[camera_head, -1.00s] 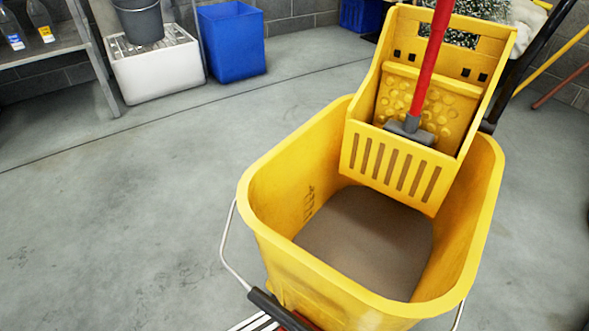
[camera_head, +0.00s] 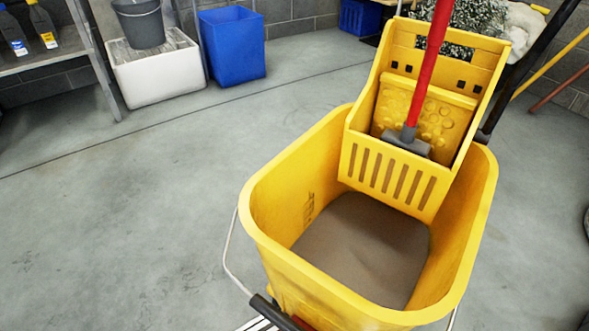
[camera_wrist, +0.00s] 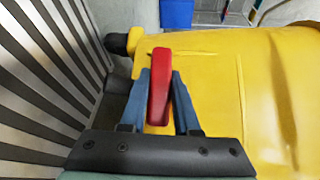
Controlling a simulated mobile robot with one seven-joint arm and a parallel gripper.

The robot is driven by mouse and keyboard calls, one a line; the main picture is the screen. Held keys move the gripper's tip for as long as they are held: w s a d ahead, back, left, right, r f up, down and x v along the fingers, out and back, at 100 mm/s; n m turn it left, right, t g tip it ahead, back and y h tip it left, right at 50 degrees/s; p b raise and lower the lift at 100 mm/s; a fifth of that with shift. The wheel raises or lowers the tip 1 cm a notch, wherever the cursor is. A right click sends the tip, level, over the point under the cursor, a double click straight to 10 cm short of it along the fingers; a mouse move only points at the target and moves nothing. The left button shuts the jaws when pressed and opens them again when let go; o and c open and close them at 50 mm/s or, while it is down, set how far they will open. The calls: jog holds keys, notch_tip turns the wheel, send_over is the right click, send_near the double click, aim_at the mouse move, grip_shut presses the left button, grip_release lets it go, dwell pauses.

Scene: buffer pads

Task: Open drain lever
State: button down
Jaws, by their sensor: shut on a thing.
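The yellow mop bucket (camera_head: 262,245) stands in the middle and right of the head view, with brown-grey content inside. Its red drain lever (camera_wrist: 160,75) shows in the wrist view against the bucket's yellow side. My gripper (camera_wrist: 161,88) has its two blue fingers on either side of the lever and is shut on it. A small red part (camera_head: 304,322) shows at the bottom edge of the head view, mostly cut off. My gripper is not clearly visible in the head view.
A yellow wringer (camera_head: 385,175) with a red mop handle (camera_head: 425,85) sits on the bucket's far rim. A black handle grip (camera_head: 275,312) hangs at the bucket's near side. A slatted metal grate (camera_wrist: 40,75) lies at left in the wrist view. Grey floor (camera_head: 110,200) at left is clear.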

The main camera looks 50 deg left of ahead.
jog(key=r+m+h+p, duration=0.1)
jog(key=r+p, duration=0.1)
jog(key=p, duration=0.1)
jog(key=shift+w+g, duration=0.1)
jog(key=shift+g, duration=0.3)
jog(key=p, duration=0.2)
jog(key=m+g+h+p, duration=0.1)
jog(key=p, duration=0.1)
jog(key=shift+w+r+m, duration=0.2)
jog(key=shift+r+m, duration=0.1)
jog(key=shift+r, duration=0.1)
jog(key=g+p, duration=0.1)
jog(key=m+h+p, duration=0.1)
jog(key=p, duration=0.1)
jog(key=shift+w+a+r+g, duration=0.2)
jog(key=shift+w+r+g, duration=0.05)
jog(key=shift+w+g, duration=0.15)
jog(key=shift+m+g+h+p, duration=0.3)
jog(key=shift+m+p, duration=0.1)
jog(key=shift+p, duration=0.15)
jog(key=shift+w, duration=0.1)
jog(key=c, duration=0.7)
grip_release()
jog(key=shift+o, duration=0.3)
jog(key=shift+w, duration=0.1)
